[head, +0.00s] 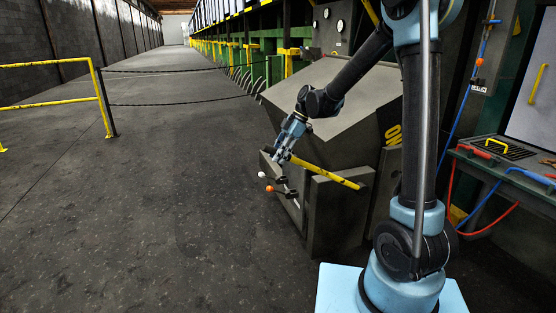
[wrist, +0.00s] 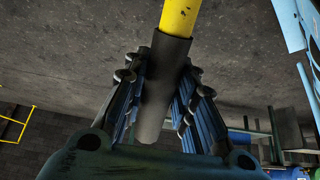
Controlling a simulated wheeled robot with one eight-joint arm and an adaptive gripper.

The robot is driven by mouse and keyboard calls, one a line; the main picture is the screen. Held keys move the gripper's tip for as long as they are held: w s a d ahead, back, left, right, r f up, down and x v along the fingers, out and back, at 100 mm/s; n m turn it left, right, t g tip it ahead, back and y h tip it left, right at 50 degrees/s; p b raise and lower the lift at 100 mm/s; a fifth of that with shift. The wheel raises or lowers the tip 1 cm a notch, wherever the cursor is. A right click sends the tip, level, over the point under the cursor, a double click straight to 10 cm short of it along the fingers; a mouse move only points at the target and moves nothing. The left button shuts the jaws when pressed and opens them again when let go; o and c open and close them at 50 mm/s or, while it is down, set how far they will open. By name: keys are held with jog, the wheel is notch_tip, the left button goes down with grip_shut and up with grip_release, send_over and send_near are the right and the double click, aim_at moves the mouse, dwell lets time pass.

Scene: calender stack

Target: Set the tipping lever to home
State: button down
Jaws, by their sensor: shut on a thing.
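A yellow lever bar (head: 325,172) sticks out at the front of the grey machine, sloping down to the right. I take it to be the tipping lever. Its dark sleeve (wrist: 163,85) and yellow shaft (wrist: 180,15) show in the wrist view. My gripper (head: 284,154) is at the bar's left end. In the wrist view, the fingers of my gripper (wrist: 158,95) are closed on both sides of the sleeve. No home mark can be made out.
Short levers with a white knob (head: 262,174) and an orange knob (head: 269,188) sit just below my gripper. The grey machine housing (head: 325,100) stands behind the bar. A bench (head: 500,165) with hoses is at the right. Open floor (head: 130,220) lies to the left, with a yellow railing (head: 100,95).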

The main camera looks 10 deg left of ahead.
jog(key=shift+w+r, duration=0.15)
jog(key=shift+w, duration=0.1)
jog(key=shift+g+y, duration=0.4)
jog(key=shift+y, duration=0.3)
jog(key=shift+v, duration=2.75)
jog(key=shift+s+a+r, duration=0.1)
jog(key=shift+a+r, duration=0.05)
jog(key=shift+a, duration=0.05)
jog(key=shift+g+y, duration=0.3)
jog(key=shift+y, duration=0.2)
jog(key=shift+v, duration=2.75)
jog(key=shift+r, duration=0.15)
jog(key=shift+g+y, duration=0.3)
jog(key=shift+y, duration=0.2)
jog(key=shift+v, duration=2.65)
jog(key=shift+a+r, duration=0.1)
